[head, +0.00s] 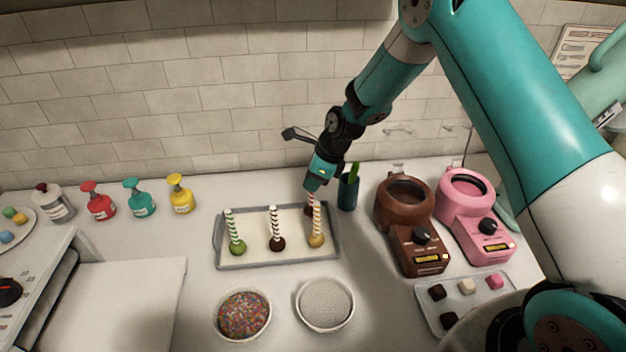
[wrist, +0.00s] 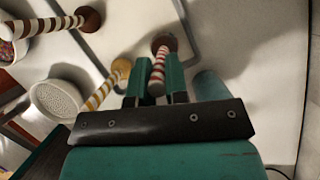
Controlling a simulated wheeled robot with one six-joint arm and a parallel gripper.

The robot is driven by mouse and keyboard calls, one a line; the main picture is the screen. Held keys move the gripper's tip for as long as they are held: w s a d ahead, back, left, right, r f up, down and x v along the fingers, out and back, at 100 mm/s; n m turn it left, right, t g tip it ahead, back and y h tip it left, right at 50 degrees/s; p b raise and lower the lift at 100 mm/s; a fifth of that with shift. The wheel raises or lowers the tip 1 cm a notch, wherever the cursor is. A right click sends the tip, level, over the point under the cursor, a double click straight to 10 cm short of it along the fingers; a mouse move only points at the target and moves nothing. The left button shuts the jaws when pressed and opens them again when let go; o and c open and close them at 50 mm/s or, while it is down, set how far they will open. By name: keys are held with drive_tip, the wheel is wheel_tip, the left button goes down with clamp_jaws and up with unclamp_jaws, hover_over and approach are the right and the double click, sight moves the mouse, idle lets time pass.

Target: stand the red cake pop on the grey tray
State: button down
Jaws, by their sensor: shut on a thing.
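My gripper (head: 314,186) is shut on the red-and-white striped stick of the red cake pop (head: 309,210). In the wrist view, the stick lies between the two fingers (wrist: 157,76) and the dark red ball (wrist: 165,41) points away from my gripper. The ball is at the back right part of the grey tray (head: 226,266), behind the yellow cake pop (head: 316,240); I cannot tell whether it touches the tray. A green cake pop (head: 237,248) and a brown cake pop (head: 277,243) stand on the tray, sticks up.
A dark green cup (head: 348,192) stands close right of my gripper. Brown (head: 404,214) and pink (head: 466,206) melting pots stand further right. Bowls of sprinkles (head: 242,314) and white beads (head: 325,304) sit in front of the tray. Bottles (head: 140,198) line the back left.

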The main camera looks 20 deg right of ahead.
drive_tip(key=shift+f, duration=0.1)
drive_tip(key=shift+f+b, duration=0.35)
drive_tip(key=shift+f, duration=0.2)
drive_tip(key=c, duration=1.1)
unclamp_jaws()
drive_tip(key=shift+o, duration=0.2)
